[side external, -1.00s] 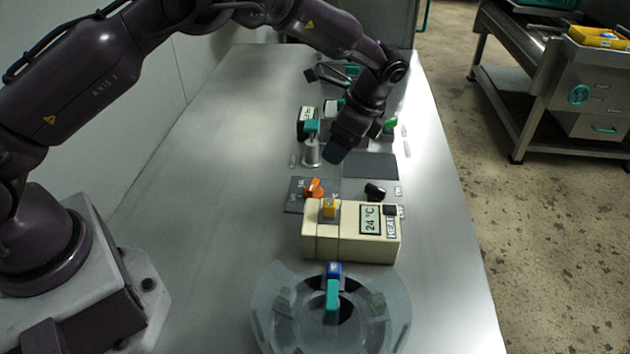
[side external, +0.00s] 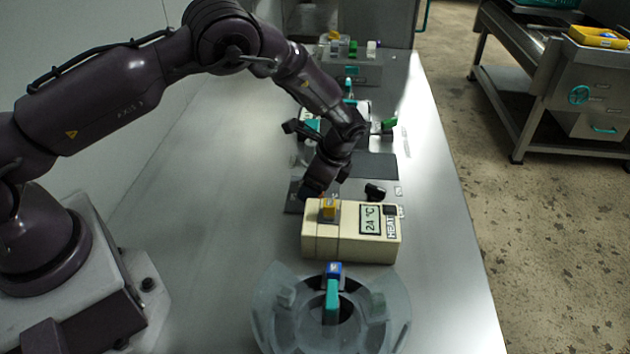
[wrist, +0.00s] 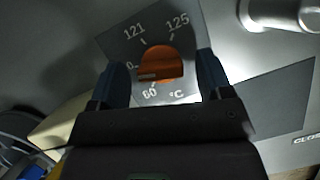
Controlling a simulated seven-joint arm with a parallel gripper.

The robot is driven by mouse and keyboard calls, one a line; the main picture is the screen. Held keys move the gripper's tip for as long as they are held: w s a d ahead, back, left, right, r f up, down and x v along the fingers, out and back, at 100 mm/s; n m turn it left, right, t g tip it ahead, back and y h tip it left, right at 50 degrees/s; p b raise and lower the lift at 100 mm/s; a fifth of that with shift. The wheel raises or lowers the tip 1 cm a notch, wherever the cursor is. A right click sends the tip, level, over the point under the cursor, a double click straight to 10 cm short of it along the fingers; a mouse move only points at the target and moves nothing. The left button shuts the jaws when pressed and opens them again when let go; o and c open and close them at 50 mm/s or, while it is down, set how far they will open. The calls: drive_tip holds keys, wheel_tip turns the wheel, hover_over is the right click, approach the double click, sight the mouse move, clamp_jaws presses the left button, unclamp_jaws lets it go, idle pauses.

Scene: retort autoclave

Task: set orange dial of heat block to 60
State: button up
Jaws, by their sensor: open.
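The orange dial (wrist: 161,66) sits on a dark grey plate (wrist: 112,42) marked 60, 121, 125 and °C, plus a mark ending in 0 at its left. A dark line on the dial's face points left, towards that mark. My gripper (wrist: 163,75) is open, with one blue finger on each side of the dial; I cannot tell whether they touch it. In the side view my gripper (side external: 313,190) is low over the plate and hides most of the dial. The cream heat block (side external: 345,245) reads 24 °C and stands just in front.
A yellow knob (side external: 329,208) stands on the heat block. A black knob (side external: 375,192) is right of my gripper. A round clear vessel with a teal handle (side external: 332,300) stands nearer the camera. The left side of the table (side external: 215,200) is clear.

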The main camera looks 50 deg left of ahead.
drive_tip(key=c, duration=0.9)
drive_tip(key=n+h, duration=0.1)
drive_tip(key=n, duration=0.2)
drive_tip(key=n+g, duration=0.1)
drive_tip(key=n, duration=0.1)
drive_tip(key=shift+w+n+g+h, duration=0.1)
drive_tip(key=shift+n+g+h, duration=0.2)
drive_tip(key=shift+n+h, duration=0.1)
drive_tip(key=n+h, duration=0.1)
drive_tip(key=n, duration=0.2)
drive_tip(key=n+h, duration=0.1)
drive_tip(key=n, duration=0.2)
drive_tip(key=shift+a+g, duration=0.15)
drive_tip(key=shift+g, duration=0.15)
drive_tip(key=o, duration=0.9)
